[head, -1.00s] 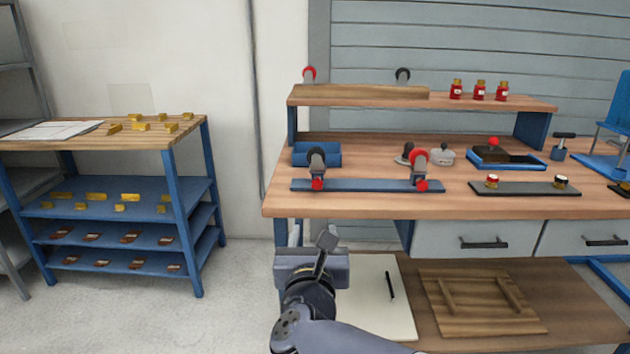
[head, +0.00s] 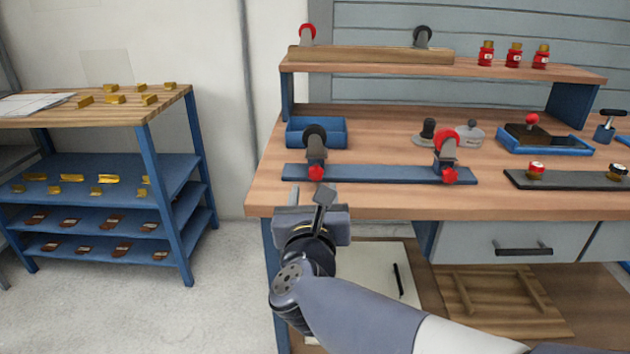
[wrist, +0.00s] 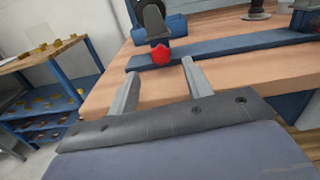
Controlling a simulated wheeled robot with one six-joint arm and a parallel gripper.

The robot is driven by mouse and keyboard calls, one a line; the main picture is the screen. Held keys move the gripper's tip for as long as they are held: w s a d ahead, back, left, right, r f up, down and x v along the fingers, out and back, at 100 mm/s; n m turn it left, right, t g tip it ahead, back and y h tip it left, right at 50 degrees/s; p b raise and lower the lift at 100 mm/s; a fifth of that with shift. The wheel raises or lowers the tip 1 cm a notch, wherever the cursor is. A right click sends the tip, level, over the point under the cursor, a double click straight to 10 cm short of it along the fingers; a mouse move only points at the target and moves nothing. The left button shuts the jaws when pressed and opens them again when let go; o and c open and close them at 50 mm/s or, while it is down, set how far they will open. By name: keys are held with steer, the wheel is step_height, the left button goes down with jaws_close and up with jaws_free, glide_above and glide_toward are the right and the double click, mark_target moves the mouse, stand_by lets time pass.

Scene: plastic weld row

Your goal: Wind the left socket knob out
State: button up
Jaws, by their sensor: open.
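A blue bar (head: 385,174) lies along the front of the workbench and carries two grey sockets. The left socket has a black wheel (head: 314,134) on top and a red knob (head: 316,173) facing front. In the wrist view this left knob (wrist: 160,54) shows just beyond and between my fingertips. The right socket has a red wheel (head: 446,140) and its own red knob (head: 449,175). My gripper (head: 309,195) is open and empty, in front of the bench edge and close below the left knob. The wrist view also shows my gripper (wrist: 160,73) apart from the knob.
A blue bin (head: 335,131) stands behind the left socket. A raised wooden shelf (head: 500,72) spans the bench's back. A dark plate (head: 560,181) with two knobs lies at right. A blue rack (head: 165,200) stands at left, with clear floor between.

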mark_target(315, 174)
steer(key=w, duration=0.5)
steer(key=shift+w+d+b, duration=0.15)
steer(key=shift+w+b, duration=0.25)
steer(key=shift+c, duration=0.5)
steer(key=c, duration=0.9)
